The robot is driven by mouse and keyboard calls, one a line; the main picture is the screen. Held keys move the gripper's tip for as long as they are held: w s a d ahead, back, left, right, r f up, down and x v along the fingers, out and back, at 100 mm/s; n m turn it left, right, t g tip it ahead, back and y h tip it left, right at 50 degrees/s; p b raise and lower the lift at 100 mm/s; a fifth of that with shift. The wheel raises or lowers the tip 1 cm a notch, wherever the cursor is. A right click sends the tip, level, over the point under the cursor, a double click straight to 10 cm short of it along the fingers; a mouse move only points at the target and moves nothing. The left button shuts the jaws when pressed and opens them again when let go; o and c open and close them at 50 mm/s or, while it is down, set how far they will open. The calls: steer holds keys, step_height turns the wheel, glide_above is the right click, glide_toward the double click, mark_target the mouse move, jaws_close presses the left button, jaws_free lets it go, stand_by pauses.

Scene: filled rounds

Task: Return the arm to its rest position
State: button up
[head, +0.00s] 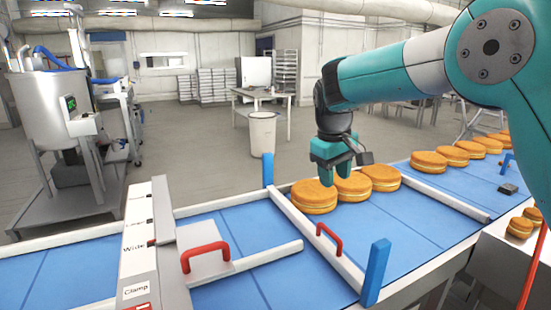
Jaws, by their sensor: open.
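My arm reaches in from the right, with teal links and a dark wrist. My gripper (333,177) points down, open, over the row of filled rounds on the blue conveyor. The nearest filled round (314,197) lies just below and left of the fingers. A second round (352,186) lies below and right, partly behind the fingers, and a third round (381,178) sits to its right. I cannot tell whether the fingertips touch a round. No round is seen held between the fingers.
The blue conveyor (395,215) carries more rounds (428,162) at the right. A gate with a red handle (329,240) and blue posts (375,272) crosses it. A labelled clamp panel (141,245) and another red handle (206,256) stand left. Several rounds (519,228) lie on a white surface lower right.

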steer(key=s+a+n+g+y, duration=0.1)
steer(key=s+y, duration=0.4)
steer(key=s, duration=2.9)
steer(key=shift+s+a+y, duration=0.3)
steer(key=shift+s+a, duration=0.05)
steer(key=shift+a, duration=0.1)
steer(key=shift+f, duration=0.1)
